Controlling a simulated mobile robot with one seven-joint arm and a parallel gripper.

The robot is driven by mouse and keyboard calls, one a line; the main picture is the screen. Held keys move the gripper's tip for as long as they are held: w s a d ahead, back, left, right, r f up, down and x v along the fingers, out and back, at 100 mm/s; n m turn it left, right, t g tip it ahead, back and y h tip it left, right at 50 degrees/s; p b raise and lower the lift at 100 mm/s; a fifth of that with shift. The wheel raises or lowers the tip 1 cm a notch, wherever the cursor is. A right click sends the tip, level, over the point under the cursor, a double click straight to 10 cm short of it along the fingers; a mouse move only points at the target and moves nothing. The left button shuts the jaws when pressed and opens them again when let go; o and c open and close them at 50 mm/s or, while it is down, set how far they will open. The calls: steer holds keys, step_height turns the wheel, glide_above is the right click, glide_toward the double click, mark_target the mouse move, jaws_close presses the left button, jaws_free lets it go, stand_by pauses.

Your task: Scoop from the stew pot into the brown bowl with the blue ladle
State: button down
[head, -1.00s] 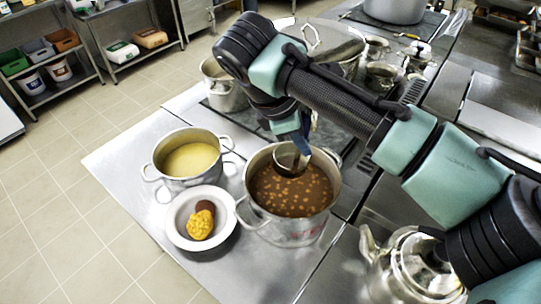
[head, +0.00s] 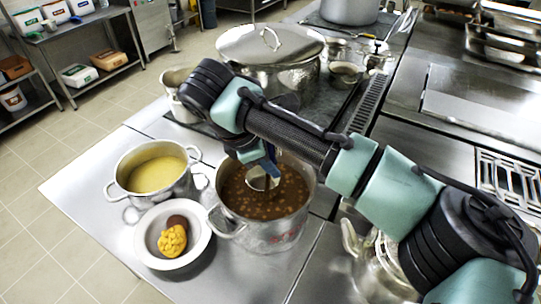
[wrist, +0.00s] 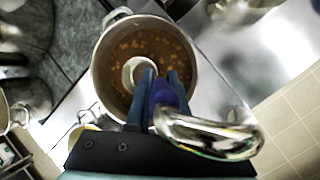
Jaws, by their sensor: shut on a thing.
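The stew pot (head: 287,232) is a steel pot of brown stew with lighter chunks; it also shows in the wrist view (wrist: 98,72). My gripper (head: 268,157) is above the pot, its blue fingers shut on the ladle's dark blue handle (wrist: 164,93). A shiny metal end of the handle sticks out behind the fingers. The ladle's round steel scoop (head: 262,179) is inside the pot, at or just above the stew. I cannot tell whether it holds stew. No plainly brown bowl shows; a whitish bowl (head: 150,258) left of the pot holds a yellow lump and a brown lump.
A pot of yellow soup (head: 152,174) stands left of the stew pot, behind the whitish bowl. A large lidded pot (head: 272,65) and smaller pots stand at the back. A shiny kettle (head: 378,262) stands at the right front. Bare steel counter lies at the left.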

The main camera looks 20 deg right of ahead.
steer(key=shift+f+b, duration=1.6)
steer(key=shift+f, duration=2.3)
steer(key=shift+r, duration=7.65)
